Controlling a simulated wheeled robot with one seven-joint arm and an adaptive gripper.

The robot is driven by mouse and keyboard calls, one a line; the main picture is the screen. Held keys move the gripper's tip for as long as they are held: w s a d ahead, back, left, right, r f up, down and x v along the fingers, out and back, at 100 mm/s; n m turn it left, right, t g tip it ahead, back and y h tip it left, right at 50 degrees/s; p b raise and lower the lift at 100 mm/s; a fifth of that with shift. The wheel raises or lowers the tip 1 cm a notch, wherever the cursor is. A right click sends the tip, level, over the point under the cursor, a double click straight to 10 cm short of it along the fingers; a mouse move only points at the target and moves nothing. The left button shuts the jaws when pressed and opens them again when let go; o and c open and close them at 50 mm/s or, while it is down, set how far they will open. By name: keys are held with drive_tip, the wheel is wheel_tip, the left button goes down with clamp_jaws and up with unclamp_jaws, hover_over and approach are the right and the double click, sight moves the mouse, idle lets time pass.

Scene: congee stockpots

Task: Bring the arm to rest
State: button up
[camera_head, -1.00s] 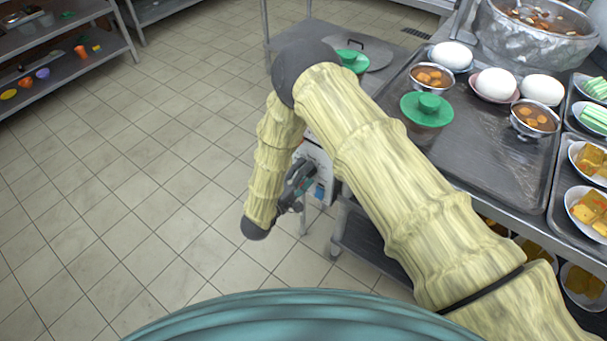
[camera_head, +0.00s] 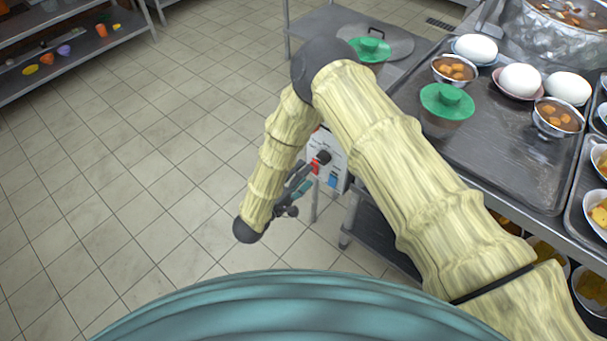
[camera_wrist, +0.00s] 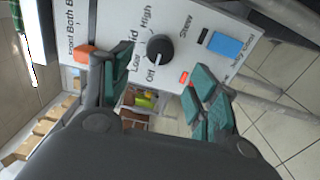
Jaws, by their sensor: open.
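My gripper (camera_wrist: 160,100) is open and empty in the wrist view, its two green-padded fingers apart. Beyond the fingers is a white control panel (camera_wrist: 185,22) with a black knob, whose pointer is near the "Off" mark, an orange-red part at left and a blue switch. In the head view my arm is folded, with the elbow by the counter and the forearm hanging down over the floor. My gripper (camera_head: 297,192) shows partly behind the forearm, in front of the control panel (camera_head: 331,160) at the counter's end. I cannot tell whether the fingers touch the panel.
A shelf (camera_head: 60,62) stands at the far left. The tiled floor (camera_head: 150,190) on the left is clear.

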drive_tip(key=s+d+f+m+g+y+p, duration=0.2)
drive_tip(key=s+d+f+y+p, duration=0.15)
drive_tip(key=d, duration=0.45)
drive_tip(key=s+d+f+m+g+y+p, duration=0.2)
drive_tip(key=d+f+g+y, duration=0.15)
drive_tip(key=d, duration=0.45)
drive_tip(key=s+d+r+m+g+y+p, duration=0.1)
drive_tip(key=s+d+r+m+g, duration=0.1)
drive_tip(key=s, duration=0.7)
drive_tip(key=s+d+r+m+g+y+p, duration=0.1)
drive_tip(key=s+d+r+m+g+p, duration=0.1)
drive_tip(key=s, duration=0.7)
drive_tip(key=s+d+r+m+g+y+p, duration=0.1)
drive_tip(key=s+d+r+m+g+p, duration=0.1)
drive_tip(key=s+d+g, duration=0.3)
drive_tip(key=s+d+m, duration=0.1)
drive_tip(key=s+d, duration=0.1)
drive_tip(key=s, duration=0.2)
drive_tip(key=shift+s+d+y, duration=0.3)
drive_tip(key=shift+s+y, duration=0.1)
drive_tip(key=shift+r, duration=0.1)
drive_tip(key=shift+c, duration=0.4)
